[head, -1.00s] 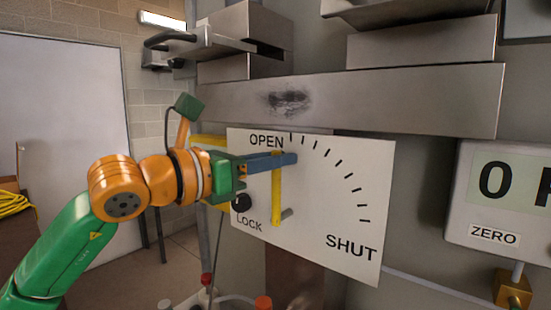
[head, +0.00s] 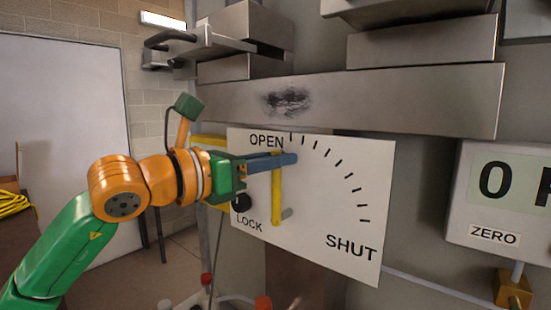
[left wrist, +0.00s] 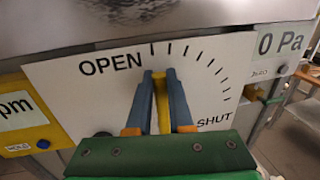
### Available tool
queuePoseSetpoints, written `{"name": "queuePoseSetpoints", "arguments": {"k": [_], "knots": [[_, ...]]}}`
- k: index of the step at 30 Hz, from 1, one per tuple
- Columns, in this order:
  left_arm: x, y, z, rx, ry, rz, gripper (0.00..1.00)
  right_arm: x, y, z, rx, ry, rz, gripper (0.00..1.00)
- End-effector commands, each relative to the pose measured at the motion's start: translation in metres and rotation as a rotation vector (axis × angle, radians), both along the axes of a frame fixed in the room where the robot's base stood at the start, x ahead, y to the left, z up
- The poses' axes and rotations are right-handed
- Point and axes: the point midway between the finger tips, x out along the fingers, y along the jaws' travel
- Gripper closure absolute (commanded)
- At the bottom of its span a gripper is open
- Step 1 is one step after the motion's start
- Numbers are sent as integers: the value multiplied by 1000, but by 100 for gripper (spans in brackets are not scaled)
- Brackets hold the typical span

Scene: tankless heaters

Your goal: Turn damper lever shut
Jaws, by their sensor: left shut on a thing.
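The yellow damper lever (head: 277,198) stands upright in front of a white dial plate (head: 330,200) marked OPEN at upper left, SHUT at lower right and LOCK at lower left. The lever's upper end is near the OPEN end of the tick scale. My left gripper (head: 272,161) is shut on the lever's upper part, its blue fingers on either side. In the left wrist view the lever (left wrist: 162,100) shows between the two fingers. A black knob (head: 241,203) sits beside LOCK. My right gripper is not in view.
A grey metal beam (head: 400,98) runs above the plate. A display box (head: 505,200) with a ZERO label is at the right. A yellow box (left wrist: 22,120) is left of the plate in the left wrist view. Bottles with red and orange caps (head: 263,303) are below.

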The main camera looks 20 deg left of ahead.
Motion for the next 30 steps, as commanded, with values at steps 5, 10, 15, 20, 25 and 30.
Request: {"name": "queuePoseSetpoints", "arguments": {"k": [5,10,15,20,25,30], "knots": [[-1,-2,2,15,-12,0,100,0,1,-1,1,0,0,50],[-4,-9,1,80,-36,-1,100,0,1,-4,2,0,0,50],[-8,-22,-2,199,-80,-2,100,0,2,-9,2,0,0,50],[-14,-36,-6,340,-132,-2,100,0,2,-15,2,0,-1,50],[-19,-50,-15,494,-186,-2,100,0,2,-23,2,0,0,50],[-23,-63,-25,646,-240,-2,100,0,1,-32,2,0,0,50]]}}
